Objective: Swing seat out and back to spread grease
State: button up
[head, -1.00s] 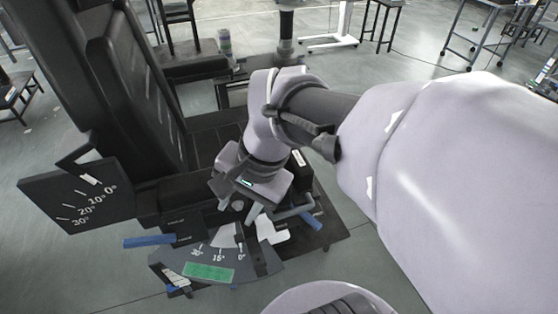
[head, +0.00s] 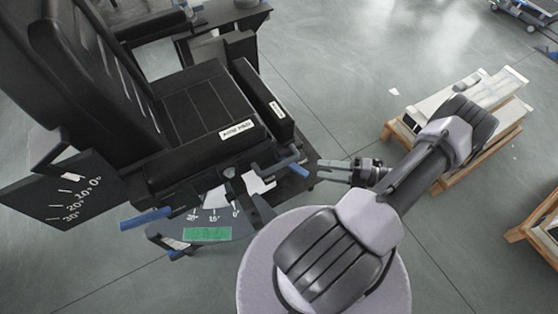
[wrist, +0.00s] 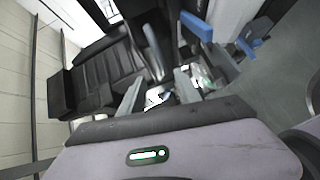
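The black seat (head: 205,100) is in the left half of the head view, with its tall backrest (head: 85,75) at the far left. The seat also shows in the wrist view (wrist: 105,72). Below the seat's front edge is a dark angle scale (head: 170,229) marked 30°, 15° and 0°, with a green strip (head: 208,234). Blue-ended levers stick out at left (head: 145,218) and right (head: 293,171) of it. My gripper (head: 322,170) is just right of the right lever, fingers apart and pointing left. In the wrist view (wrist: 158,92) nothing is clearly held between the fingers. Contact with the lever cannot be told.
A second scale plate (head: 60,195) hangs at the backrest's side. A wooden pallet with pale panels (head: 465,110) lies on the floor at right, behind my arm. Another pallet (head: 535,225) is at the right edge. Open grey floor lies between seat and pallets.

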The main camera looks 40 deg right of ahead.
aim_at(282, 164)
jog(key=b+x, duration=0.2)
jog(key=x, duration=1.2)
jog(key=shift+w+a+f, duration=0.1)
grip_shut()
dwell(0.7)
